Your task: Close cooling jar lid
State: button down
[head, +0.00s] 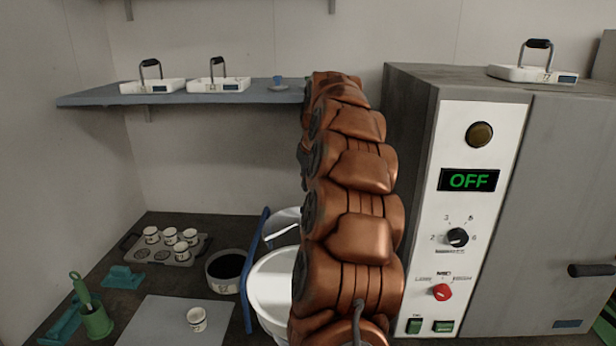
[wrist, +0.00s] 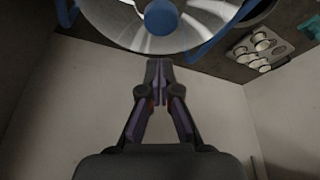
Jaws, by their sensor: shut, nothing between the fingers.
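The cooling jar (head: 270,290) is a large white round vessel on the counter in the head view, partly hidden behind my arm. A pale, glassy round part with blue edging, apparently its lid (head: 284,222), shows behind the jar opening. In the wrist view, a clear round lid (wrist: 112,22) with a blue knob (wrist: 161,17) and blue bars fills the top. My gripper (wrist: 160,66) is shut and empty, its fingertips just below the lid's edge in that picture. I cannot tell whether they touch it. The gripper is hidden in the head view.
A tray of cups (head: 195,257), a dark-filled bowl (head: 222,285) and a grey board (head: 165,325) with one cup (head: 196,319) stand left of the jar. A shelf (head: 270,97) hangs above. A grey oven (head: 410,100) reading OFF is close on the right.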

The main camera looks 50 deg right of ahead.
jog(key=shift+p+x, duration=0.75)
jog(key=shift+x, duration=2.45)
jog(key=s+a+b, duration=1)
jog(key=s+a, duration=0.2)
jog(key=a, duration=0.3)
jog(key=shift+s+a, duration=0.3)
jog(key=shift+a, duration=0.05)
jog(key=shift+a+f, duration=0.1)
jog(key=shift+f, duration=0.1)
jog(key=d+p+v, duration=0.1)
jog(key=p+v, duration=0.1)
jog(key=v, duration=0.8)
jog(key=shift+a+r, duration=0.25)
jog(key=shift+a, duration=0.05)
jog(key=shift+w, duration=0.1)
